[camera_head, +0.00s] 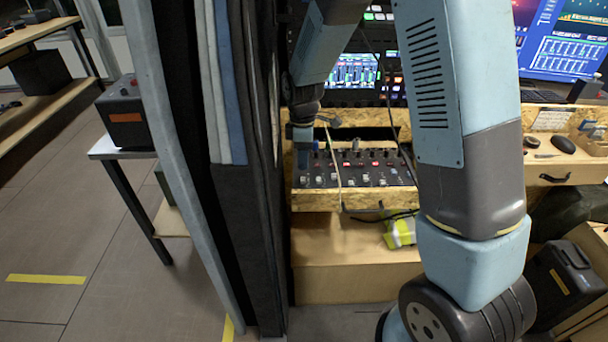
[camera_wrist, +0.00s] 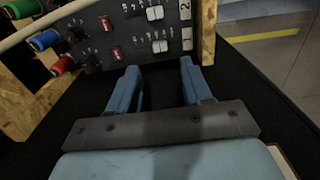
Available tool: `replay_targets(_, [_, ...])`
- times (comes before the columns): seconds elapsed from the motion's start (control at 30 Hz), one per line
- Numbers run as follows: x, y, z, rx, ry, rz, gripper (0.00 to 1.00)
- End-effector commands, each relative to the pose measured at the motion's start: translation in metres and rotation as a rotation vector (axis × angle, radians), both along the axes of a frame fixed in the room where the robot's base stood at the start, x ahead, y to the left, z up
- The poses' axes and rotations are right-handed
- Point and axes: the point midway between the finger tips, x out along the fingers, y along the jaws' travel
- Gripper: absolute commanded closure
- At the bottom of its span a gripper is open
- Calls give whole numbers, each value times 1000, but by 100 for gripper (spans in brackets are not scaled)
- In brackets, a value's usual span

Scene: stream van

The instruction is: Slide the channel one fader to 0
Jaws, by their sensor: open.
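The mixer panel (camera_head: 350,168) sits in a wooden frame in the head view, with knobs and pale fader caps. The wrist view shows one end of this dark panel (camera_wrist: 125,42) close up. A pale fader cap (camera_wrist: 160,46) lies nearest that end, apparently channel one; its scale is too small to read. Another pale cap (camera_wrist: 155,13) lies farther along, by a label reading 2. My gripper (camera_wrist: 160,70) is open, its two blue fingers pointing at the panel, with nothing seen between them. In the head view my gripper (camera_head: 303,155) is over the panel's left end, partly hidden by my arm.
A wooden side rail (camera_wrist: 208,30) edges the panel. Coloured plugs (camera_wrist: 42,41) and a pale cable (camera_wrist: 35,30) lie along its other side. A dark padded partition (camera_head: 245,190) stands close left of the mixer. Screens (camera_head: 352,72) are behind.

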Motion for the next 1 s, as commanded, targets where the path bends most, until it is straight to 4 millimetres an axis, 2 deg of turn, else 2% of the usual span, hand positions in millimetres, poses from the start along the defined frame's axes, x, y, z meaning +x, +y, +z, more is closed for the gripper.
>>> replay_targets(0.2, [0, 0, -38, -2, 3, -1, 51])
replay_targets(0.4, [0, 0, -62, -1, 1, -1, 51])
replay_targets(0.6, [0, -1, -72, 0, 0, -1, 51])
replay_targets(0.87, [0, 0, -72, 0, -1, -1, 51])
replay_targets(1.0, [0, 0, -72, 0, -1, -1, 64])
